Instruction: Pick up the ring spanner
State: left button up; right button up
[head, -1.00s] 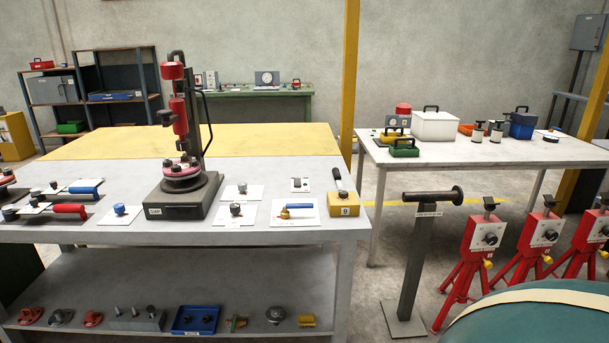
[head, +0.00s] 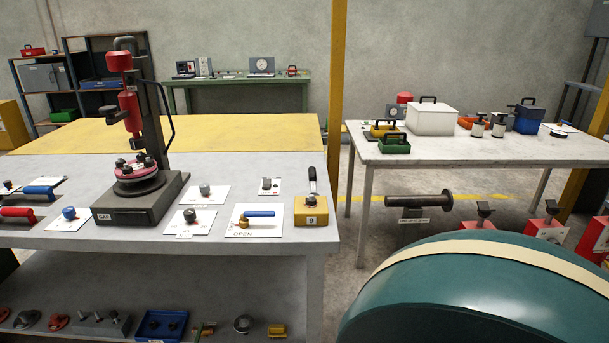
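I cannot pick out a ring spanner for certain in the head view. Blue-handled tools lie on white cards on the near grey bench: one with a brass end (head: 258,215) near the front right, another (head: 42,190) at the far left. A red-handled tool (head: 17,212) lies at the left edge. A black-handled lever (head: 312,182) stands up from a yellow block (head: 311,210) at the bench's right corner. Neither of my grippers is in view.
The near bench (head: 215,240) carries a red and black press (head: 140,185). A large teal drum (head: 470,290) with a cream band fills the lower right. A white table (head: 450,150) with boxes stands behind. A dark flanged spool (head: 418,200) lies between on a stand.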

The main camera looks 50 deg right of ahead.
aim_at(312, 173)
jog(key=l, duration=0.45)
jog(key=k+l+u, duration=0.15)
jog(key=l, duration=0.7)
jog(key=k+l+u, duration=0.1)
jog(key=l, duration=0.35)
jog(key=k+l, duration=0.15)
jog(key=l, duration=0.25)
jog(key=l+u, duration=0.05)
